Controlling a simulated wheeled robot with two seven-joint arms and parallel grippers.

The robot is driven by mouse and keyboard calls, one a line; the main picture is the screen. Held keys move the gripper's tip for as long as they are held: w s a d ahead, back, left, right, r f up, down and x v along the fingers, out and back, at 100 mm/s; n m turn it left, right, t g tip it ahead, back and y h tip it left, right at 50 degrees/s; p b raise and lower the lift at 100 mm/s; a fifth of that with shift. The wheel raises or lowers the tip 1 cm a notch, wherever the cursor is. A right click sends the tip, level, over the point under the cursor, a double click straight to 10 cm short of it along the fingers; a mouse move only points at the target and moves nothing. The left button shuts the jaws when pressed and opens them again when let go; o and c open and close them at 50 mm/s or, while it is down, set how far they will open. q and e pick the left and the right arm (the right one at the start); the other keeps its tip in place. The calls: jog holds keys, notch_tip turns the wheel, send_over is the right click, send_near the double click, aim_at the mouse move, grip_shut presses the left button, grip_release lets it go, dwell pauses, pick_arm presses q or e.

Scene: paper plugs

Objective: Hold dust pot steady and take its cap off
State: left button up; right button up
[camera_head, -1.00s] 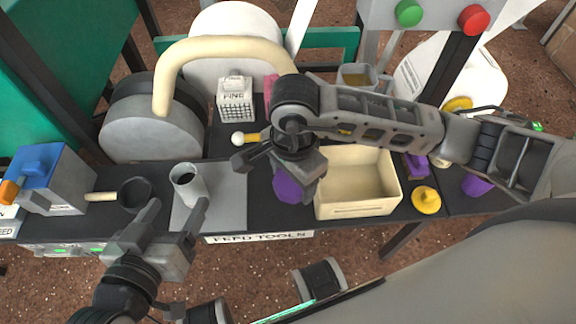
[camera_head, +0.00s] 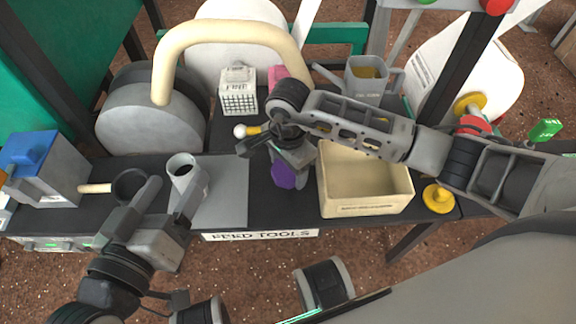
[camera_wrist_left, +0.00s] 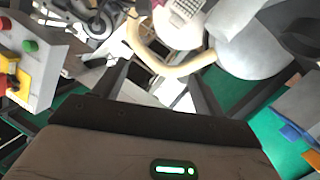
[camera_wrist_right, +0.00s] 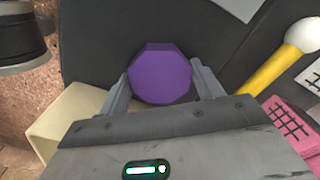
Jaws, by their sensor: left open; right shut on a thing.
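A grey open-topped cup (camera_head: 187,176), which I take for the dust pot, stands upright on the grey mat (camera_head: 228,192). Its mouth shows dark and no cap is on it. My left gripper (camera_head: 172,190) is open at the cup, one finger left of it and one in front of its right side; I cannot tell if they touch. The left wrist view shows a pale object (camera_wrist_left: 168,92) between the open fingers. My right gripper (camera_wrist_right: 162,80) is shut on a purple eight-sided piece (camera_wrist_right: 160,74), also seen in the head view (camera_head: 283,174). I cannot tell if this is the cap.
A cream open box (camera_head: 366,211) stands right of my right gripper, with a yellow knob (camera_head: 438,198) beyond it. A dark ring with a wooden handle (camera_head: 96,188) lies left of the cup. A cream curved tube (camera_head: 220,32) arches behind.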

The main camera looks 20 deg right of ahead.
jog(key=shift+f, duration=0.15)
jog(key=o, duration=1.1)
jog(key=shift+r, duration=0.45)
pick_arm(q)
jog(key=p, duration=0.2)
jog(key=a+f+m+g+y+p, duration=0.1)
jog(key=shift+s+a+f+p, duration=0.1)
jog(key=shift+s+f+p, duration=0.15)
jog(key=shift+s+p, duration=0.1)
pick_arm(e)
notch_tip(320, 180, up, 12)
jog(key=shift+f, duration=0.2)
